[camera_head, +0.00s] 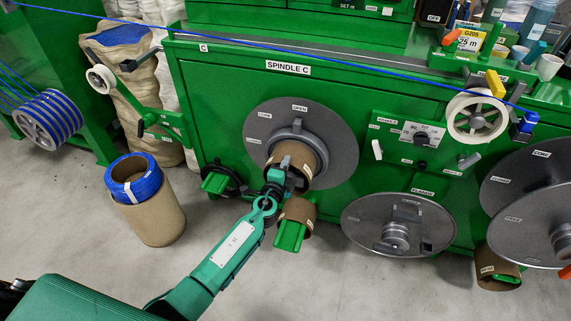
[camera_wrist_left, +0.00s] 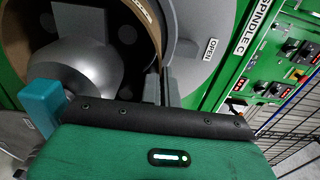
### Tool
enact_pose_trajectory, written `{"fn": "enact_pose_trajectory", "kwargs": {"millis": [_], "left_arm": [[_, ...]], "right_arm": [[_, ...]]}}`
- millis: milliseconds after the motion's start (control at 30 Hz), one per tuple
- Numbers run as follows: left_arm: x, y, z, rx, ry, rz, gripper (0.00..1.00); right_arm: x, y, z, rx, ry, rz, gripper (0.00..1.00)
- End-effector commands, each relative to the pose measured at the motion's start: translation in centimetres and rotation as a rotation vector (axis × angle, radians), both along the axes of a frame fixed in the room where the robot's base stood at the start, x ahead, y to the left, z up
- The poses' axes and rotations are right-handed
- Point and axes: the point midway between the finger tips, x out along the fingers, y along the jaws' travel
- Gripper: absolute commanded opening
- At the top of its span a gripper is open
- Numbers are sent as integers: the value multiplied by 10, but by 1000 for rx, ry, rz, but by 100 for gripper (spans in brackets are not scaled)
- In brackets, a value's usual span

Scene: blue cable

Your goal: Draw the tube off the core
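The brown tube (camera_head: 305,152) sits around the core on Spindle C, in front of a large grey disc (camera_head: 340,130). Its curved wall (camera_wrist_left: 148,22) shows close up in the left wrist view, with the rounded grey core end (camera_wrist_left: 95,70) inside it. My left gripper (camera_head: 285,183) is at the tube's lower near edge in the head view. In the wrist view its two dark fingers (camera_wrist_left: 161,85) lie close together on either side of the tube wall and appear shut on it. The exact contact is partly hidden. My right gripper is in neither view.
A second brown tube (camera_head: 299,211) sits on a green peg just below. A blue coil (camera_head: 134,180) rests on a cardboard cylinder (camera_head: 155,218) at left. A grey disc (camera_head: 365,222) stands at right. A blue cable (camera_head: 350,62) runs above. The floor in front is clear.

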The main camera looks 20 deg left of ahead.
Motion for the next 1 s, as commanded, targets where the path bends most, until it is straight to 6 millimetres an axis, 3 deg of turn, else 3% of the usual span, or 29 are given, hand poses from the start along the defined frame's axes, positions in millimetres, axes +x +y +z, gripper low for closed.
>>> {"fn": "enact_pose_trajectory", "kwargs": {"millis": [1000], "left_arm": [[-12,1,0,0,-1,0,0]], "right_arm": [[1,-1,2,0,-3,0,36]]}}
